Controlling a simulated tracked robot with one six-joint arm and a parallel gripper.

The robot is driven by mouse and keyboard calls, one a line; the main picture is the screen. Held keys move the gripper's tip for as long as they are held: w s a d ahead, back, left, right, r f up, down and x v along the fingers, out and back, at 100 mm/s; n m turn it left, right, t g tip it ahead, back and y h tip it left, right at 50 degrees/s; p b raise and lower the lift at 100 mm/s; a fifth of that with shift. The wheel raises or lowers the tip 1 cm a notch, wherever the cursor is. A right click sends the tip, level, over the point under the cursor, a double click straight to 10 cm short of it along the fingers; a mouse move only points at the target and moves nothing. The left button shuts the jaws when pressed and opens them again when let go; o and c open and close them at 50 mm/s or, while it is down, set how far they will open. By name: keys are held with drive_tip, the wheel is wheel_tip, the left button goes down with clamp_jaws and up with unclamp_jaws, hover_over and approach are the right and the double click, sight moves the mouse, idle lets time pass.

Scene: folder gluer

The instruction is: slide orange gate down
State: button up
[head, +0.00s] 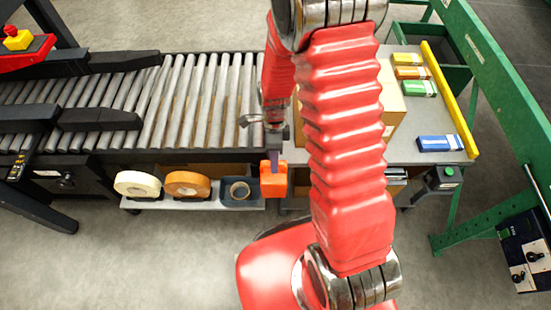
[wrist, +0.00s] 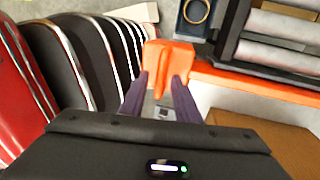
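The orange gate shows in the head view as a small orange block (head: 273,184) at the near edge of the conveyor's right end. In the wrist view its orange end piece (wrist: 178,52) has a raised ridge, and an orange bar (wrist: 255,77) runs from it to the right. My gripper (wrist: 162,80) is open, with its two dark fingers at either side of the ridge and gaps showing between. Whether the fingertips touch the end piece I cannot tell. In the head view my gripper (head: 275,160) is mostly hidden by my arm.
The roller conveyor (head: 190,100) lies to the left. A brown carton (head: 391,105) stands behind my arm on the grey table (head: 420,125), with small coloured boxes near the yellow rail (head: 447,98). Tape rolls (head: 187,184) sit on a low shelf.

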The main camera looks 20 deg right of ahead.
drive_tip(key=shift+c, duration=0.4)
clamp_jaws()
